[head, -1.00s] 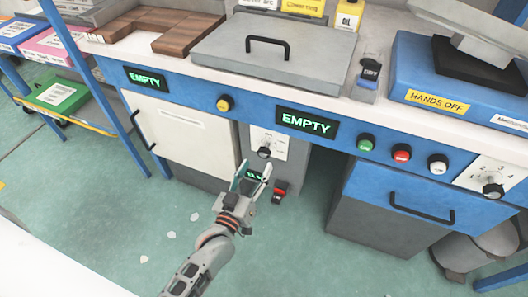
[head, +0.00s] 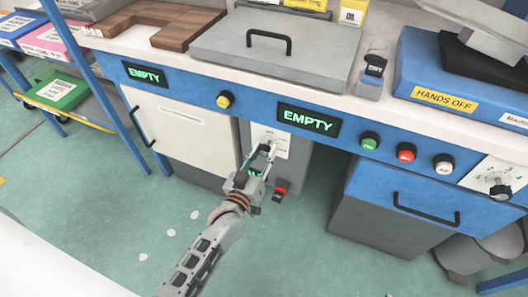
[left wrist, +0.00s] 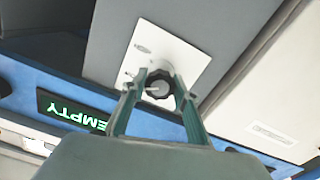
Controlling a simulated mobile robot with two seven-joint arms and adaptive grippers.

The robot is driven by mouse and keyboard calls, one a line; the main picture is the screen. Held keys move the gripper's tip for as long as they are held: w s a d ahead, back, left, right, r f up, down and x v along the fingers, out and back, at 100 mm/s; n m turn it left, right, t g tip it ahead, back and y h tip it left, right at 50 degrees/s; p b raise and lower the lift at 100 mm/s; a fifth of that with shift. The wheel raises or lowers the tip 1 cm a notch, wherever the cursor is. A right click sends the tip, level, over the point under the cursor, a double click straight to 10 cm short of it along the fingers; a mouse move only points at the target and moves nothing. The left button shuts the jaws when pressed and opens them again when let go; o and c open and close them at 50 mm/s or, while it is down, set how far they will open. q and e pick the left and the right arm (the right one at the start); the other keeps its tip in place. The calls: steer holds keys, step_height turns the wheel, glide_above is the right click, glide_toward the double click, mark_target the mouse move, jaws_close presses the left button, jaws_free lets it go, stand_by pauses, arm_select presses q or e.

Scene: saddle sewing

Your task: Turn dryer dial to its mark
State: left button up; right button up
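The dial is a dark round knob (left wrist: 159,84) on a white plate with small markings, seen in the left wrist view. In the head view the plate (head: 280,146) is on the grey panel below the middle EMPTY display, and my gripper mostly hides the knob. My left gripper (head: 268,150) reaches up to it from the front. In the left wrist view its two fingers (left wrist: 160,78) are apart, one on each side of the knob, with tips close to its edge. Firm contact cannot be made out. The markings are too small to read. My right gripper is not in view.
A red switch (head: 281,187) is just right of and below my gripper. The middle EMPTY display (head: 308,119) is above the plate. Green (head: 369,141), red (head: 406,153) and white (head: 443,164) buttons line the blue front. Another dial (head: 500,191) is at far right.

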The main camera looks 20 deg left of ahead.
arm_select(q)
steer(key=shift+r+n, duration=0.1)
steer(key=shift+n, duration=0.3)
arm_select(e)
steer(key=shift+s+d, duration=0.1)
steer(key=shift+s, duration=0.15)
arm_select(q)
steer(key=shift+r+p, duration=0.1)
steer(key=shift+p, duration=0.35)
steer(key=n+p, duration=0.2)
steer(key=n, duration=0.2)
steer(key=shift+w+n, duration=0.1)
steer(key=shift+n, duration=0.2)
steer(key=n+p, duration=0.1)
steer(key=n, duration=0.3)
steer(key=shift+n, duration=0.4)
steer(key=shift+f+n, duration=0.2)
steer(key=shift+n, duration=0.6)
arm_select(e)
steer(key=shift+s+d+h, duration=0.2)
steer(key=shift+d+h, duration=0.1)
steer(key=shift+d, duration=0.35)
arm_select(q)
steer(key=o, duration=1.1)
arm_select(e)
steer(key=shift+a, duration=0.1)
